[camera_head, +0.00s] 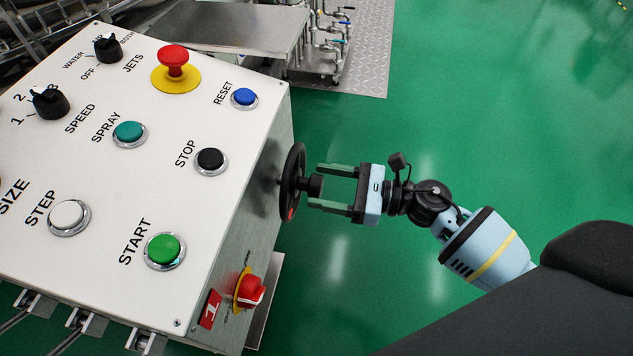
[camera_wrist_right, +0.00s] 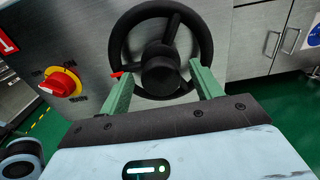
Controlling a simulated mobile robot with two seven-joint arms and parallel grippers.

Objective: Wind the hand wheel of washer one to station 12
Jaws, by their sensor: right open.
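The black hand wheel (camera_head: 293,183) is on the right side wall of the washer's control box, beside a red plate marked 1 (camera_head: 210,309). In the right wrist view the wheel (camera_wrist_right: 122,42) faces me, with a round hub (camera_wrist_right: 160,72) in the middle and a small red mark (camera_wrist_right: 117,75) at the lower left of its rim. My right gripper (camera_head: 312,185) is open, its two green fingers pointing at the wheel, one on each side of the hub's outer end. I cannot tell whether they touch it. No station number is readable. My left gripper is not in view.
A red rotary switch on a yellow plate (camera_head: 249,290) sits below the wheel on the same wall. The white panel top (camera_head: 110,180) carries several buttons, knobs and a red mushroom button (camera_head: 173,60). Green floor (camera_head: 480,120) to the right is clear.

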